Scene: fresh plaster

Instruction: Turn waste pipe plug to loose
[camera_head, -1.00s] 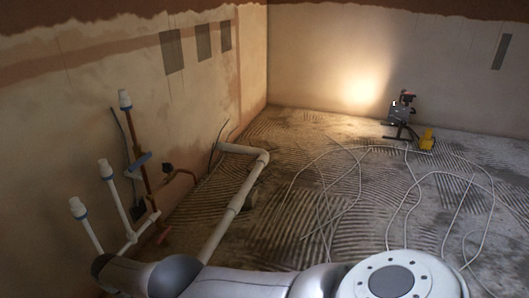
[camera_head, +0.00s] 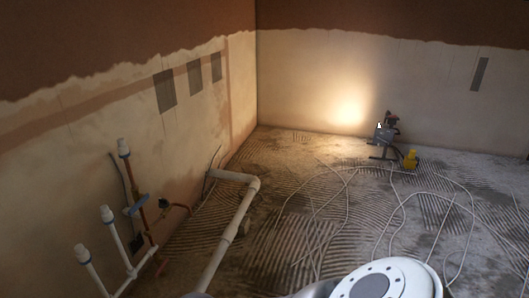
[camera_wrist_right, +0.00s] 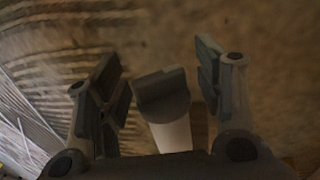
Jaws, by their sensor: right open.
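In the right wrist view, a dark grey plug (camera_wrist_right: 161,94) with a raised straight ridge sits on the end of a white pipe (camera_wrist_right: 173,134). My right gripper (camera_wrist_right: 160,78) is open, with one finger on each side of the plug and visible gaps between. It does not hold the plug. In the head view, a thick pale waste pipe (camera_head: 236,216) runs along the floor and bends toward the left wall. I cannot tell where the plug is in this view. My left gripper is not in view, and my right gripper shows only in the wrist view.
White upright pipes with blue-grey collars (camera_head: 108,214) and copper pipework (camera_head: 145,208) stand along the left wall. A work lamp (camera_head: 386,130) and a yellow object (camera_head: 410,158) stand at the back. Loose pale cables (camera_head: 398,210) cross the ridged floor.

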